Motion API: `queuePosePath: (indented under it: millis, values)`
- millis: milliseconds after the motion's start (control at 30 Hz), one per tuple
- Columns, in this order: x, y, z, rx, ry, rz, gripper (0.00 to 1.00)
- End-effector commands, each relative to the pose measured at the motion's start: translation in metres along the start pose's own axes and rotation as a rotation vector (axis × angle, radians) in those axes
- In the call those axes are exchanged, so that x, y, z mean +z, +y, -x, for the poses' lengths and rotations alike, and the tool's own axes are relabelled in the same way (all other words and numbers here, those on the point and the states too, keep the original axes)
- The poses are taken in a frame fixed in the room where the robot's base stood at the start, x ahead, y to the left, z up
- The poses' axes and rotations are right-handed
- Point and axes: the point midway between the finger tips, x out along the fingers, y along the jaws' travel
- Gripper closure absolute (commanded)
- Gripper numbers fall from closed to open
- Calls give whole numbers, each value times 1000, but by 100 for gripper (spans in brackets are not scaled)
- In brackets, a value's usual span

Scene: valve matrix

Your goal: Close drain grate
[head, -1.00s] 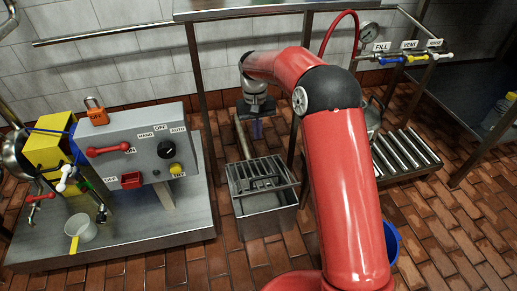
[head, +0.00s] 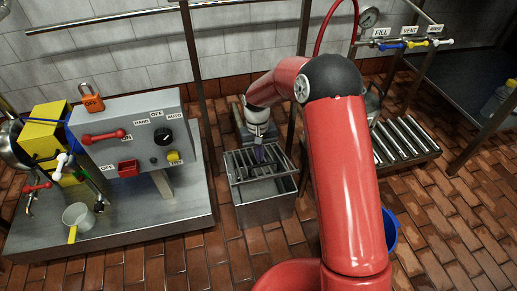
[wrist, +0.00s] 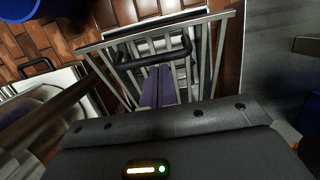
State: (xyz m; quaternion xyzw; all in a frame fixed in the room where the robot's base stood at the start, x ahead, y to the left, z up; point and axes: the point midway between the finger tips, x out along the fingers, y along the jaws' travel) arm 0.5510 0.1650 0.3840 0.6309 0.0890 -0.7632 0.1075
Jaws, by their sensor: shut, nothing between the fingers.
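The drain grate (head: 239,169) is a grey metal frame with parallel bars. In the head view it sits over the rear part of a steel drain box (head: 266,212), and the box's inside shows below its front edge. I cannot tell its exact tilt. In the wrist view the grate (wrist: 108,65) fans out ahead of my gripper, with a dark U-shaped handle (wrist: 152,58) across it. My gripper (head: 262,158) points down at the grate. Its purple fingers (wrist: 160,84) are together and empty, close to the bars; contact is unclear.
A grey control panel (head: 140,145) with red levers and a saucepan (head: 78,217) stand on a steel platform at left. A roller rack (head: 405,143) is at right. A steel post (head: 192,70) rises behind the box at left. Brick floor (head: 170,265) in front is clear.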

Motion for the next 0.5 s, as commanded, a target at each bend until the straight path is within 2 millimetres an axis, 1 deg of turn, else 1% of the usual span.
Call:
queuePosePath:
  millis: [267, 367, 500]
  values:
    - [0, 0, -2, 0, 6, 0, 100]
    - [3, 0, -12, 2, 38, 1, 100]
    - [14, 0, -36, 2, 117, 1, 100]
